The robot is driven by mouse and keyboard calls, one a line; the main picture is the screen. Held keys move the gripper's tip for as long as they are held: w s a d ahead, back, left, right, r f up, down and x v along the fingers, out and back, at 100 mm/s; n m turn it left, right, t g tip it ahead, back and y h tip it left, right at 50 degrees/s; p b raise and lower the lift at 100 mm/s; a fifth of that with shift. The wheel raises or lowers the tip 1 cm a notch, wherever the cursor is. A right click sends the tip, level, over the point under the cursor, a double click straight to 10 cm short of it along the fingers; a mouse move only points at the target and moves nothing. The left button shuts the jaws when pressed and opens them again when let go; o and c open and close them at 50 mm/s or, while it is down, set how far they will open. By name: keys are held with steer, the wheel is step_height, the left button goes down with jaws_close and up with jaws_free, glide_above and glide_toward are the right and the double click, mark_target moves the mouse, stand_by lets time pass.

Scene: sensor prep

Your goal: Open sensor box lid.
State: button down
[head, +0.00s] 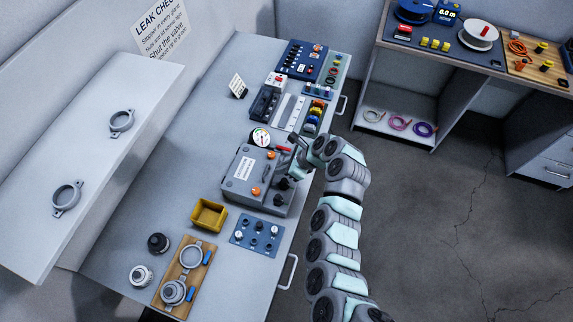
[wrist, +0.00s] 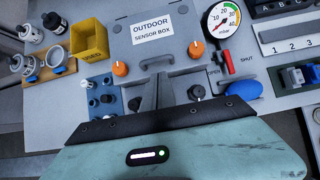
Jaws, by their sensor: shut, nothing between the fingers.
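The sensor box (head: 240,185) is a grey case on the bench, and its lid (head: 236,178) looks closed. In the wrist view the lid (wrist: 180,40) carries a white label (wrist: 152,29) reading "OUTDOOR SENSOR BOX". Two orange knobs (wrist: 120,69) sit near the lid's front corners, with a grey handle (wrist: 157,61) between them. My gripper (wrist: 163,76) is shut and empty. Its fingers point at the box's front side, just below the handle, and seem apart from it. In the head view my wrist partly hides the box's right side.
A pressure gauge (wrist: 222,22) and a red valve lever (wrist: 227,63) marked OPEN and SHUT stand right of the box. A yellow bin (wrist: 88,42) and a blue panel with knobs (head: 257,235) are on its other side. Clamp fittings lie on a wooden board (head: 184,272).

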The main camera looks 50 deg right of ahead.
mark_target(268, 174)
steer(key=shift+x, duration=2.35)
steer(key=shift+d, duration=0.1)
steer(key=shift+r+p, duration=0.1)
steer(key=shift+p, duration=0.25)
